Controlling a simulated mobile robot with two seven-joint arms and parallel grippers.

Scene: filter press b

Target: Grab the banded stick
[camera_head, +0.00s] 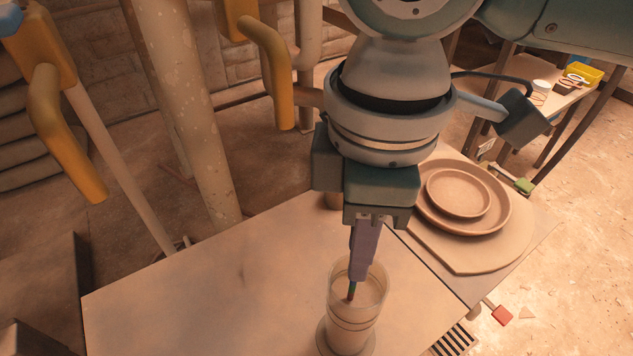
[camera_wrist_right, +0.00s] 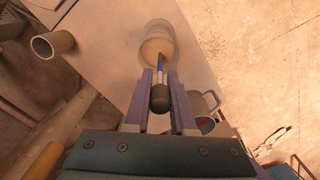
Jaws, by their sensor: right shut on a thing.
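The banded stick (camera_head: 351,291) shows in the head view as a thin dark and green piece below my right fingertips, inside a clear glass cylinder (camera_head: 343,322). In the right wrist view the stick (camera_wrist_right: 159,97) has a dark rounded end between the fingers and a blue part further down, reaching into the cylinder (camera_wrist_right: 157,30). My right gripper (camera_head: 362,250), also in the wrist view (camera_wrist_right: 160,85), is shut on the stick from above, its fingers at the cylinder's mouth. The stick's lower end is hard to make out. My left gripper is not in view.
The cylinder stands on a table (camera_head: 220,290) whose left part is clear. Round brown dishes (camera_head: 462,195) lie at right on a board. A handled mug (camera_wrist_right: 203,106) and an open tube-like cup (camera_wrist_right: 52,43) show in the wrist view. Yellow handles (camera_head: 62,135) are at left.

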